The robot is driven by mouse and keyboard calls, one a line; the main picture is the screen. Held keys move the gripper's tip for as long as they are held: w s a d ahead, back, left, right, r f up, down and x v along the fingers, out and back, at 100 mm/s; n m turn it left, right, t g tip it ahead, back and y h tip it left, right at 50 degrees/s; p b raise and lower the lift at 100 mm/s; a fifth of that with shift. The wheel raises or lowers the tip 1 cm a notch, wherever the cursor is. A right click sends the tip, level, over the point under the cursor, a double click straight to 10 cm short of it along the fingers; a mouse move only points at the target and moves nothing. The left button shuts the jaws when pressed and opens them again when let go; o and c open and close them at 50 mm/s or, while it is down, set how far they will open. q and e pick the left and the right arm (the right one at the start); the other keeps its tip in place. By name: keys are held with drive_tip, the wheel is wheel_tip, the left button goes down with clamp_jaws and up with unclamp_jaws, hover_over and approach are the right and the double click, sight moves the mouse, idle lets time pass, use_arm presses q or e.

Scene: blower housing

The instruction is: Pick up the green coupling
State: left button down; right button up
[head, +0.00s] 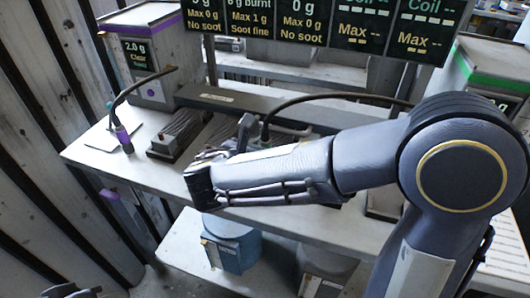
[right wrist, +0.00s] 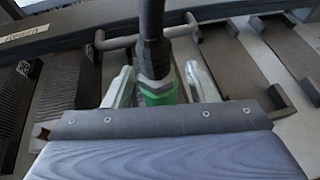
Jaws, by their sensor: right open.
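The green coupling (right wrist: 160,92) hangs at the end of a dark hose with a grey metal nut, in the right wrist view. It stands between the two pale fingers of my right gripper (right wrist: 160,86). The fingers are apart, with a gap on either side of the coupling. In the head view my right gripper (head: 243,135) is over the middle of the bench, and my arm and gripper largely hide the coupling. A dark part of my left arm shows at the bottom left edge of the head view; its jaw state is unclear.
A purple coupling (head: 124,138) on a hose stands at the bench's left. A grey metal bar handle (right wrist: 120,42) crosses behind the green coupling. Ribbed dark blocks (head: 178,134) sit on the bench (head: 88,158). A blue canister (head: 232,238) stands on the lower shelf. A sign hangs above.

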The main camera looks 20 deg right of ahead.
sight(263, 138)
drive_tip(key=shift+w+d, duration=0.1)
clamp_jaws()
idle(0.3)
drive_tip(key=shift+r, duration=0.55)
wheel_tip(263, 138, up, 3)
drive_tip(key=shift+f+p, duration=0.15)
drive_tip(key=shift+p, duration=0.35)
drive_tip(key=s+r, duration=0.1)
drive_tip(key=s+a+r, duration=0.1)
drive_tip(key=s+r, duration=0.1)
drive_tip(key=s+a+r+p, duration=0.1)
drive_tip(key=r, duration=0.1)
drive_tip(key=shift+s+r, duration=0.15)
drive_tip(key=shift+s, duration=0.05)
drive_tip(key=s+a+r, duration=0.3)
drive_tip(key=s, duration=0.5)
drive_tip(key=shift+s+a+r+p, duration=0.25)
drive_tip(key=shift+a+r+p, duration=0.05)
drive_tip(key=shift+r+p, duration=0.1)
